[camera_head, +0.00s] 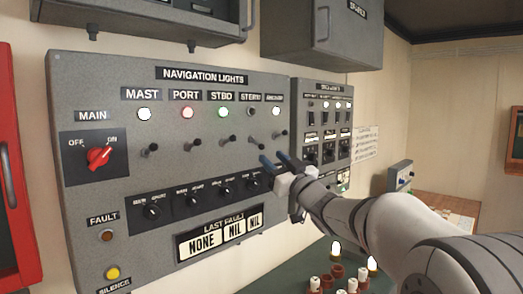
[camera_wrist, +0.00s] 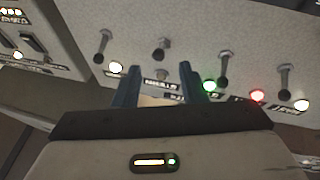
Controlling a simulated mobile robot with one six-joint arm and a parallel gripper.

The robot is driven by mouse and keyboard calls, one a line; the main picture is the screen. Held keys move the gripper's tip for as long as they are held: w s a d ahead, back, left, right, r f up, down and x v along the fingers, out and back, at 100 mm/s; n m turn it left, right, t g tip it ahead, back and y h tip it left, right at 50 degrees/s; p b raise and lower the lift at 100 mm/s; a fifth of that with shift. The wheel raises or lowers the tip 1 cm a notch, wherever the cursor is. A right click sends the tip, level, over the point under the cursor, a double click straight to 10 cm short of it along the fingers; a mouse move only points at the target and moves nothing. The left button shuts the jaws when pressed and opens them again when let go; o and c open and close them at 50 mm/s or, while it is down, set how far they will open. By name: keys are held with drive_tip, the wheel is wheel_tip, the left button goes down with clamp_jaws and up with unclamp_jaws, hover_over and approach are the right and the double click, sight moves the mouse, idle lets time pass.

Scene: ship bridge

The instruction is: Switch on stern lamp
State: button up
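The navigation lights panel (camera_head: 190,90) is a grey box on the wall with a row of lamps over a row of toggles. The stern lamp (camera_head: 251,112) is dark. The stern toggle (camera_head: 257,143) sits below it and looks angled differently from its neighbours. In the wrist view the stern toggle (camera_wrist: 161,49) shows beyond the fingertips, looking shorter than the others. My gripper (camera_head: 273,157) is open, its two blue fingers apart and empty, just below and right of the stern toggle. In the wrist view my gripper (camera_wrist: 160,68) has the stern label between its fingers. I see no contact with the toggle.
The mast (camera_head: 144,114), port (camera_head: 187,112), stbd (camera_head: 223,111) and anchor (camera_head: 276,111) lamps are lit. The anchor toggle (camera_head: 280,134) and stbd toggle (camera_head: 229,139) stand close on either side. A red main switch (camera_head: 98,157) is at left. A second switch panel (camera_head: 327,95) adjoins at right.

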sight(261, 145)
drive_tip(key=p+x, duration=0.2)
drive_tip(key=x, duration=0.5)
drive_tip(key=shift+w, duration=0.1)
drive_tip(key=shift+c, duration=0.2)
clamp_jaws()
